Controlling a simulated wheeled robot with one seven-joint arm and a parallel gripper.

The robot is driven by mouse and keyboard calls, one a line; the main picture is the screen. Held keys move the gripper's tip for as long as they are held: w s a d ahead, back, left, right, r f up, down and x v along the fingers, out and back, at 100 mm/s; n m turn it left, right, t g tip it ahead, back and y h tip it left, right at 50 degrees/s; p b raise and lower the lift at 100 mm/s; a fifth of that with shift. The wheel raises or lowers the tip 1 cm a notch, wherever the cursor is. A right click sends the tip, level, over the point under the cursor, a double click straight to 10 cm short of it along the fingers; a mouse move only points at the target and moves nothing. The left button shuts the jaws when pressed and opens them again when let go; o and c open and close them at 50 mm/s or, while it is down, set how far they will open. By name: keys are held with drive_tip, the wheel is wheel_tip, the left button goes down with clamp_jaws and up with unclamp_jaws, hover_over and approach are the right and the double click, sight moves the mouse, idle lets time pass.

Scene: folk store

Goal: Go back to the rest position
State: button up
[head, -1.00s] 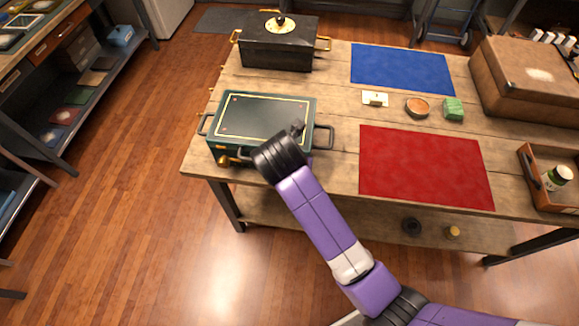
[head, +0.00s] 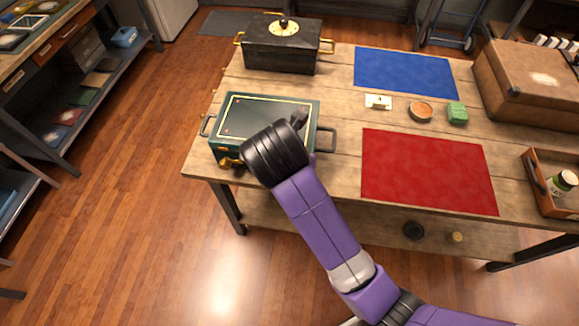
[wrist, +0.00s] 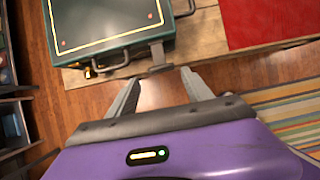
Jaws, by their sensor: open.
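My gripper (wrist: 158,98) is open and empty in the wrist view, its two fingers apart with wood floor between them. It is close to the table's front edge, by the handle of the dark green box.
The table (head: 340,95) also bears a black box (head: 280,50), a blue mat (head: 405,72), a red mat (head: 428,170), a white card (head: 378,102), a round orange-topped tin (head: 421,112), a green block (head: 457,113), a brown case (head: 530,85) and a wooden tray (head: 540,185).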

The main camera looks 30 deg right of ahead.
idle(0.8)
drive_tip(key=w+a+r+m+t+y, duration=0.3)
drive_tip(key=w+a+r+m+t, duration=0.15)
drive_tip(key=w+m+t, duration=0.4)
drive_tip(key=s+d+f+m+b, duration=0.1)
drive_tip(key=s+m, duration=0.5)
drive_tip(key=s, duration=0.6)
drive_tip(key=s+d+f+m+t+b, duration=0.1)
drive_tip(key=s+d+f+m+b, duration=0.1)
drive_tip(key=s+m, duration=0.5)
drive_tip(key=s+d+f+m+t+b, duration=0.1)
drive_tip(key=s+d+m+b, duration=0.2)
drive_tip(key=s, duration=1.6)
drive_tip(key=d+m, duration=0.1)
drive_tip(key=m, duration=0.3)
drive_tip(key=shift+d+f+b, duration=0.3)
drive_tip(key=shift+d+b, duration=0.1)
drive_tip(key=shift+s, duration=0.1)
